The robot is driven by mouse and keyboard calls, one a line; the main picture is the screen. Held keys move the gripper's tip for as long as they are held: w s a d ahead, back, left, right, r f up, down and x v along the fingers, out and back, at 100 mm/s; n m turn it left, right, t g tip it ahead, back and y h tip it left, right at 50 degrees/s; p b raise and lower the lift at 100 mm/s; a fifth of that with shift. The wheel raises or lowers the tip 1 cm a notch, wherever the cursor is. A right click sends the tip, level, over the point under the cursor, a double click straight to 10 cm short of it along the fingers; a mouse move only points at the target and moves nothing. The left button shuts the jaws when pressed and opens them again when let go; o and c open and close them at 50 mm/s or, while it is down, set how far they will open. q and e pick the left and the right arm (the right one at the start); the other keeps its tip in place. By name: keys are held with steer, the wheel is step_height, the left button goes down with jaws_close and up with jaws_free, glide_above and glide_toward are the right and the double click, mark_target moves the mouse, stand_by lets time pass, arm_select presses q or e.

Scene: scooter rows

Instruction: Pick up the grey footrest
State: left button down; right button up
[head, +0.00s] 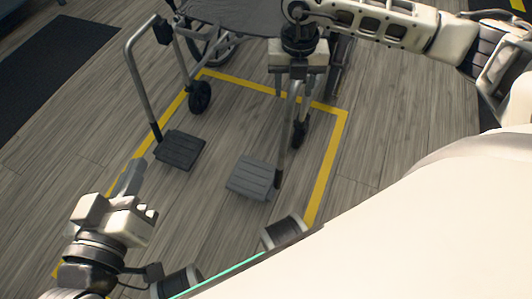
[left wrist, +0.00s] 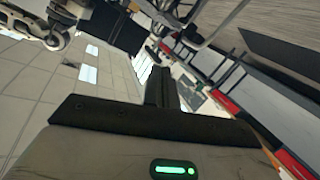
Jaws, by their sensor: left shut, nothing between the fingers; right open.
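The grey footrest (head: 252,177) hangs low at the front of the wheelchair, on a tube that rises towards my right gripper. A darker footrest (head: 180,150) is to its left on its own bent tube. My right gripper (head: 294,88) is open, pointing down, with its fingers near the upper part of the grey footrest's tube. I cannot tell whether they touch it. My left gripper (head: 133,178) is shut and empty at the lower left, apart from both footrests. Its shut fingers also show in the left wrist view (left wrist: 160,88).
The wheelchair seat (head: 225,18) is at the top, with a front caster (head: 199,97) below. A yellow floor line (head: 326,165) surrounds the footrests. A dark mat (head: 45,75) lies at the left. The wooden floor right of the line is clear.

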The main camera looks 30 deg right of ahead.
mark_target(290, 104)
steer(key=shift+a+f, duration=0.1)
steer(key=shift+f, duration=0.5)
steer(key=f+b, duration=0.1)
steer(key=f, duration=0.1)
steer(key=f+b, duration=0.1)
steer(key=shift+s+a+f, duration=0.15)
steer(key=shift+a+f, duration=0.05)
steer(key=shift+f, duration=0.45)
jaws_close()
arm_select(q)
steer(key=shift+d+r+n+h, duration=0.35)
steer(key=shift+r+n+h, duration=0.15)
steer(key=shift+f, duration=0.15)
arm_select(e)
steer(key=shift+r, duration=0.15)
